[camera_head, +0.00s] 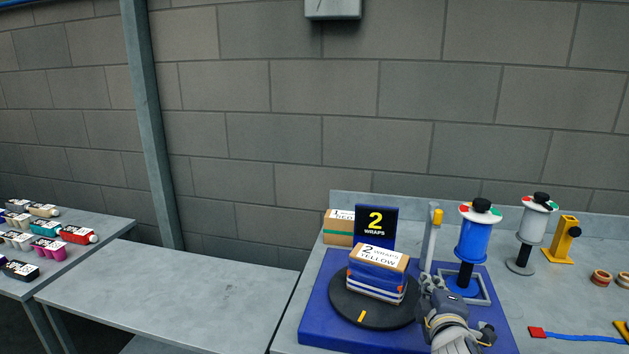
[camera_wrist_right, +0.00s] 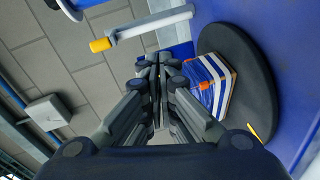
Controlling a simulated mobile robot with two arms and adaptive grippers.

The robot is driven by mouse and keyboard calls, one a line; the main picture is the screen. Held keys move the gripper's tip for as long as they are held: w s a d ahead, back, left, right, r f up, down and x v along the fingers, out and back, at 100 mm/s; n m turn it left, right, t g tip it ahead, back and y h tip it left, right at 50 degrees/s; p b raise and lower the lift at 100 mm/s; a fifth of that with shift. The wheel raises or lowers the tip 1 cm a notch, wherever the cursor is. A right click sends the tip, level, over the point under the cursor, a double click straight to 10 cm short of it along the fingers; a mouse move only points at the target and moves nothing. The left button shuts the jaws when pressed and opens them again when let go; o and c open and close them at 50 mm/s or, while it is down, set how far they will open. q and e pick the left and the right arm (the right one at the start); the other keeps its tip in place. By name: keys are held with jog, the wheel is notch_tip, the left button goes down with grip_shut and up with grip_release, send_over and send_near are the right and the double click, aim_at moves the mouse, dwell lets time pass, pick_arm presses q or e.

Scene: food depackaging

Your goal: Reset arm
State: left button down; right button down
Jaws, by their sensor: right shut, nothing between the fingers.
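My right gripper (camera_head: 432,283) is at the right side of the black turntable (camera_head: 345,303) in the head view, near the base of the grey post with a yellow tip (camera_head: 428,245). In the right wrist view my right gripper (camera_wrist_right: 160,68) has its fingers together with nothing between them. A box wrapped in blue film (camera_head: 377,272), with a label reading "2 wraps yellow", sits on the turntable; it also shows in the right wrist view (camera_wrist_right: 208,84), apart from the fingers. My left gripper is not in view.
A blue film roll (camera_head: 472,240) stands behind my right gripper, with a white roll (camera_head: 533,225) to its right. A "2 wraps" sign (camera_head: 376,225) and a cardboard box (camera_head: 338,228) stand behind the turntable. The middle table (camera_head: 170,290) is bare. Several packages lie on the left table (camera_head: 110,232).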

jog(key=s+a+f+m+g+y, duration=0.1)
jog(key=s+a+f+m+g, duration=0.15)
jog(key=s+f, duration=0.65)
jog(key=s+a+f+m+g+y, duration=0.15)
jog(key=s+f+m+g, duration=0.25)
jog(key=s+f, duration=0.55)
jog(key=s+a+f+m+g+y, duration=0.1)
jog(key=s+a+f+m+g, duration=0.15)
jog(key=s, duration=0.75)
jog(key=s+a+f+m+g, duration=0.1)
jog(key=s+f+m+g, duration=0.15)
jog(key=s, duration=0.65)
notch_tip(320, 180, down, 27)
jog(key=g+b, duration=0.2)
jog(key=s+d+f, duration=0.3)
jog(key=s+f, duration=1.5)
jog(key=shift+f+n+g+b, duration=0.25)
jog(key=shift+n+g+b, duration=0.1)
jog(key=shift+g+b, duration=0.1)
